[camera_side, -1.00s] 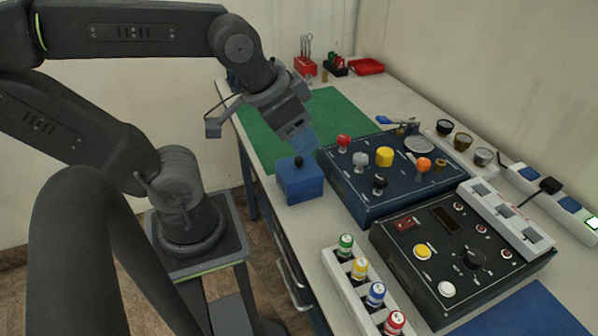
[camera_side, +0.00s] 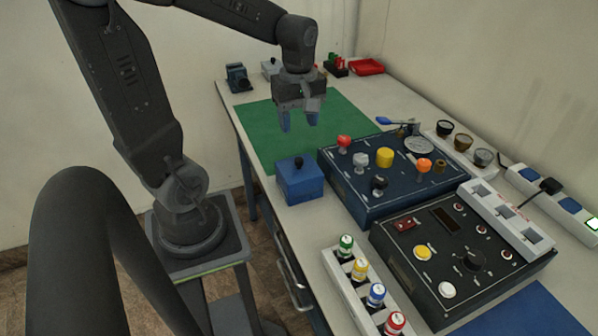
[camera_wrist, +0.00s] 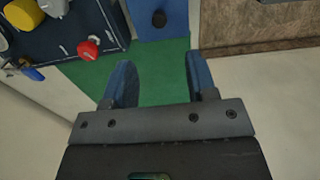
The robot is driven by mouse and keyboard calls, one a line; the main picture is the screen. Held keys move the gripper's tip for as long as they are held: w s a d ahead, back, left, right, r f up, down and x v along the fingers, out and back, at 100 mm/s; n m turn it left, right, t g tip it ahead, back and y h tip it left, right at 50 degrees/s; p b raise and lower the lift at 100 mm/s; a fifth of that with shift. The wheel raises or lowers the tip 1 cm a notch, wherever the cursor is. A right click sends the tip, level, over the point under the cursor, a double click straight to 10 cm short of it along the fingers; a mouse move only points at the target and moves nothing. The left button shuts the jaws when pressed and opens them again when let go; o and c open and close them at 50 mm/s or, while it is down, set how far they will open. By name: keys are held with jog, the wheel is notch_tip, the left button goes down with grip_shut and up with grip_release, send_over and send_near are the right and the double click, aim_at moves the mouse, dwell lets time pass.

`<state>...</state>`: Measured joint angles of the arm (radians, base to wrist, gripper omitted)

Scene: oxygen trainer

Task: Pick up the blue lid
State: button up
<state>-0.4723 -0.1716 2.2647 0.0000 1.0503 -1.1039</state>
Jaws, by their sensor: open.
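The blue lid (camera_side: 299,166) with a black knob sits on top of a blue box (camera_side: 301,189) near the table's left edge. In the wrist view the blue lid (camera_wrist: 158,30) shows at the top, with its knob, beyond the fingertips. My gripper (camera_side: 299,122) is above the green mat, behind the lid and higher than it. Its two blue fingers point down, apart and empty. In the wrist view my gripper (camera_wrist: 160,78) has green mat between its fingers and does not touch the lid.
The dark blue panel (camera_side: 350,199) with coloured knobs stands right of the box. The green mat (camera_side: 262,125) is clear under my gripper. A black control box (camera_side: 440,270) and a white rack of coloured bottles (camera_side: 345,283) are nearer the camera.

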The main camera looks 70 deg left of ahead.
aim_at(299, 159)
notch_tip(299, 159, down, 11)
jog(key=shift+d+r, duration=0.1)
dwell(0.4)
grip_shut()
dwell(0.4)
